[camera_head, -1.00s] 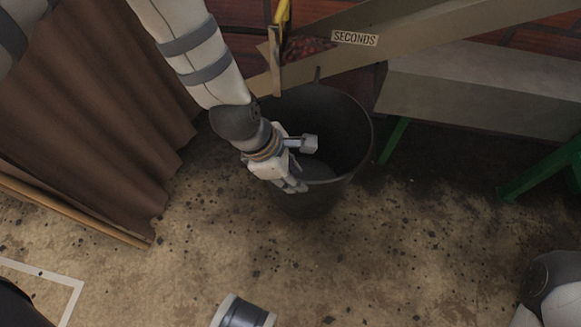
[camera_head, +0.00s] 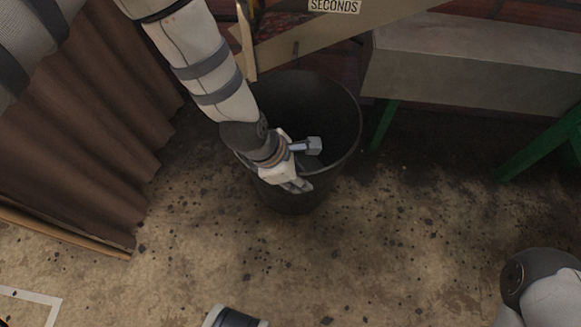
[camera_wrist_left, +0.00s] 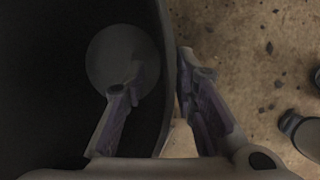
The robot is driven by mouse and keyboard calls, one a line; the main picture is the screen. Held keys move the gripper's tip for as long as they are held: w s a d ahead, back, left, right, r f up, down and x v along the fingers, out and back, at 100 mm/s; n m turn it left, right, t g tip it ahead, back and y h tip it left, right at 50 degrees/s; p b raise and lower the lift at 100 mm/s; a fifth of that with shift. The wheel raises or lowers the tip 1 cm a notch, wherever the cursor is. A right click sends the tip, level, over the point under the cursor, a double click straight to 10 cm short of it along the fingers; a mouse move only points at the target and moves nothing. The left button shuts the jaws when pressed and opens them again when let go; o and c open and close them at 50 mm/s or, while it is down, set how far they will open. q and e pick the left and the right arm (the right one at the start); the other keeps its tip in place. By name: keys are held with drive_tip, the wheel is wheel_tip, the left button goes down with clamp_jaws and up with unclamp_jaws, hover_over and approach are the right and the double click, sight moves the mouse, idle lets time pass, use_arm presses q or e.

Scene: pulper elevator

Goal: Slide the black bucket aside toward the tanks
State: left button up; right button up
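The black bucket (camera_head: 318,110) stands upright on the stained floor in the middle of the head view. My left gripper (camera_head: 309,167) is at its near rim, coming down from the upper left. One finger is inside the bucket and the other is outside, so the fingers straddle the wall. In the left wrist view, the gripper (camera_wrist_left: 160,95) has its fingers apart, with the bucket wall (camera_wrist_left: 166,50) between them. The inner finger stands clear of the wall; the outer finger is close to it, and contact is unclear. The tanks cannot be identified. My right gripper is out of view.
A wooden chute with a "SECONDS" label (camera_head: 334,5) slopes behind the bucket. A grey trough (camera_head: 460,75) with green legs (camera_head: 384,124) stands to the right. A brown curtain (camera_head: 85,150) hangs at the left. The floor (camera_head: 400,240) in front is mostly clear.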

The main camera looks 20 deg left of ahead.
use_arm(q)
drive_tip(key=shift+b+x, duration=0.45)
drive_tip(key=shift+x, duration=0.9)
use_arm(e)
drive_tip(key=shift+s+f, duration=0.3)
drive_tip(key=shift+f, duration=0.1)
use_arm(q)
clamp_jaws()
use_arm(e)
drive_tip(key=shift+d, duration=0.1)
